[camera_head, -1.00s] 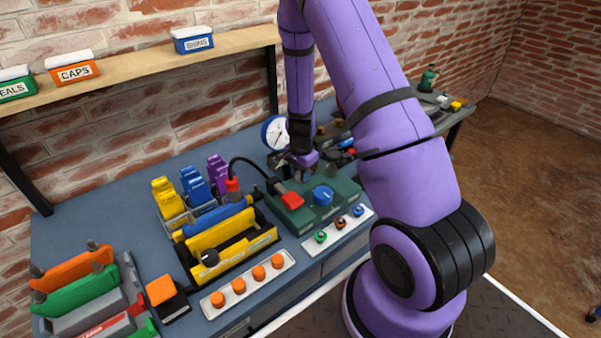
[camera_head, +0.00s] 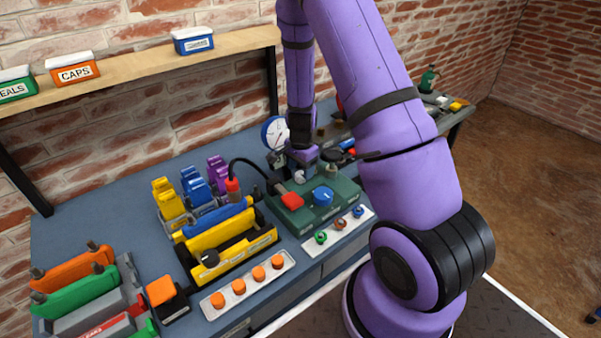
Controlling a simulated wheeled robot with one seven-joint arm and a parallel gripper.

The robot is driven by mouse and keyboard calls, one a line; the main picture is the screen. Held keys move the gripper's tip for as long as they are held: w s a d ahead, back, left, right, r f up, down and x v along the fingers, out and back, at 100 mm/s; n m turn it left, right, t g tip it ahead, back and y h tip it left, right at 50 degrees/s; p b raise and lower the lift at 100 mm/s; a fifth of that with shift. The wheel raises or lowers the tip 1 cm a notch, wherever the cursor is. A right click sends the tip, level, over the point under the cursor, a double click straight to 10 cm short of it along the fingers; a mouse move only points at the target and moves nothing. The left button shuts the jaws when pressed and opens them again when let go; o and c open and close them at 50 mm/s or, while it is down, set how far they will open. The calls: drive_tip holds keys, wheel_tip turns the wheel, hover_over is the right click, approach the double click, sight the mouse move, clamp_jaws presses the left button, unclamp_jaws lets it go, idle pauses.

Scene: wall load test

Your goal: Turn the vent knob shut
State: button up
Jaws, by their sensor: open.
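A green box (camera_head: 325,207) stands on the blue bench. On its top are a blue round knob (camera_head: 323,195) and a red block (camera_head: 292,201). A small pale round part (camera_head: 299,177) shows at its back edge, below my gripper (camera_head: 302,164). No label tells me which part is the vent knob. My gripper points down over the back of the box, behind the blue knob and apart from it. It is open. Its fingertips are small and partly hidden, so I cannot tell whether they touch the pale part. A white-faced gauge (camera_head: 274,132) stands behind, to the left.
A black cable with a red plug (camera_head: 233,186) arches to the box. A yellow tray (camera_head: 230,248) stands left of it. White strips with orange knobs (camera_head: 239,287) and small coloured knobs (camera_head: 340,223) lie in front. The shelf (camera_head: 150,69) runs above.

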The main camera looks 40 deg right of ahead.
wheel_tip(320, 180, up, 8)
drive_tip(key=shift+r, duration=0.25)
drive_tip(key=shift+s, duration=0.1)
idle(0.4)
wheel_tip(320, 180, up, 11)
drive_tip(key=n+t+y, duration=0.1)
drive_tip(key=n, duration=0.3)
hover_over(300, 174)
drive_tip(key=s+a, duration=0.2)
drive_tip(key=a, duration=0.3)
drive_tip(key=s+a+r+n+t, duration=0.2)
drive_tip(key=s+a+r+n, duration=0.2)
drive_tip(key=s+r, duration=0.5)
drive_tip(key=s+a+r+n+t+h, duration=0.1)
drive_tip(key=s+a+r+n, duration=0.3)
drive_tip(key=s+r+n, duration=0.4)
drive_tip(key=s+r+t, duration=0.1)
drive_tip(key=s+r, duration=0.2)
drive_tip(key=s, duration=0.4)
drive_tip(key=shift+s+r, duration=0.3)
drive_tip(key=shift+r, duration=0.1)
drive_tip(key=shift+o, duration=0.6)
drive_tip(key=shift+w, duration=0.1)
